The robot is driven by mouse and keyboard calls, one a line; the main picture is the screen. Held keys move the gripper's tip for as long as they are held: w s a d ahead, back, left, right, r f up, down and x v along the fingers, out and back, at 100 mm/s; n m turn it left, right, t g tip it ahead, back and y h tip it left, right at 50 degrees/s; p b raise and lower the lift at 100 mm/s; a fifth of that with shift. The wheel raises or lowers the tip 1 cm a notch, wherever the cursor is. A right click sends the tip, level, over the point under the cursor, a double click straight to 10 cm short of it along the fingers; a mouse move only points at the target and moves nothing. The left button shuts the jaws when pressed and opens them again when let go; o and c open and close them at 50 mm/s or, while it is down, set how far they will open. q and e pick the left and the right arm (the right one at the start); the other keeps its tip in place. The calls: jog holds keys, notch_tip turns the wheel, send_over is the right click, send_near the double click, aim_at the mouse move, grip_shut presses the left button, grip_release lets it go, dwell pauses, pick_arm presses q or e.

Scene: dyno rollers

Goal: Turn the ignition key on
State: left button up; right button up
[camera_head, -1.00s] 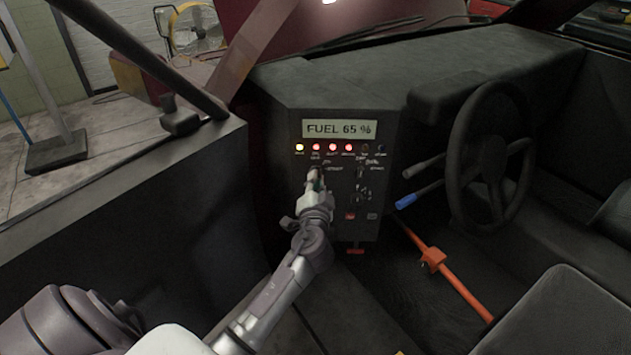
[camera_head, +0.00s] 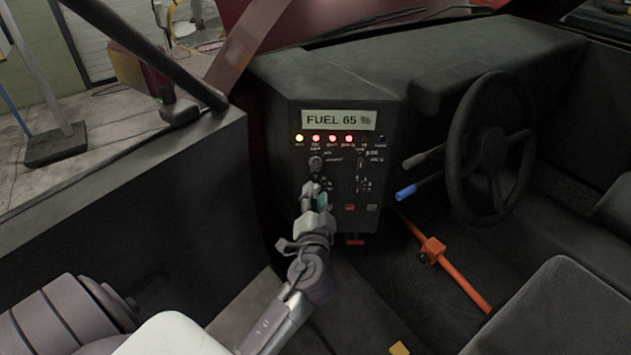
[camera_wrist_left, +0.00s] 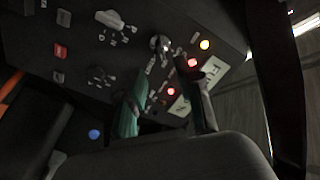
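The control panel (camera_head: 385,215) stands in the car's dash. The ignition switch, seemingly the round knob (camera_head: 315,163) under the row of lights, is uncovered; I cannot make out a separate key or its turn angle. In the left wrist view a round silver switch (camera_wrist_left: 160,43) shows beyond the fingers. My left gripper (camera_head: 316,190) is just below the knob in the head view, apart from it. In the left wrist view its two fingers (camera_wrist_left: 172,78) are spread with nothing between them. My right gripper is out of view.
The display (camera_head: 340,120) reads FUEL 65 %. Below it one yellow light (camera_head: 299,138) and several red lights (camera_head: 332,138) are lit. To the right are a blue-tipped lever (camera_head: 405,192), the steering wheel (camera_head: 490,150) and an orange bar (camera_head: 455,270). A seat (camera_head: 550,310) is at lower right.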

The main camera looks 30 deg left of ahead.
pick_arm(q)
jog(key=shift+v, duration=1.65)
jog(key=s+d+f+m+g+h+p, duration=0.1)
jog(key=d+f+g+h, duration=0.1)
jog(key=f, duration=0.8)
jog(key=s+d+f+m+g+h, duration=0.1)
jog(key=d+f+g+h, duration=0.15)
jog(key=f, duration=0.85)
jog(key=s+d+f+g+h+p, duration=0.1)
jog(key=s+d+f+h, duration=0.1)
jog(key=s+f, duration=0.45)
jog(key=s+d+f+g+h, duration=0.1)
jog(key=s+f+g, duration=0.15)
jog(key=f, duration=0.65)
jog(key=s+f+g, duration=0.2)
jog(key=s+f, duration=0.3)
jog(key=s, duration=0.5)
jog(key=s+f+n+g+h+p, duration=0.1)
jog(key=s+f, duration=0.4)
jog(key=s, duration=0.5)
jog(key=s+f+n+g+h, duration=0.1)
jog(key=s+f+g, duration=0.2)
jog(key=s, duration=0.8)
notch_tip(320, 180, down, 3)
jog(key=shift+a+r+p, duration=0.2)
jog(key=shift+p, duration=0.1)
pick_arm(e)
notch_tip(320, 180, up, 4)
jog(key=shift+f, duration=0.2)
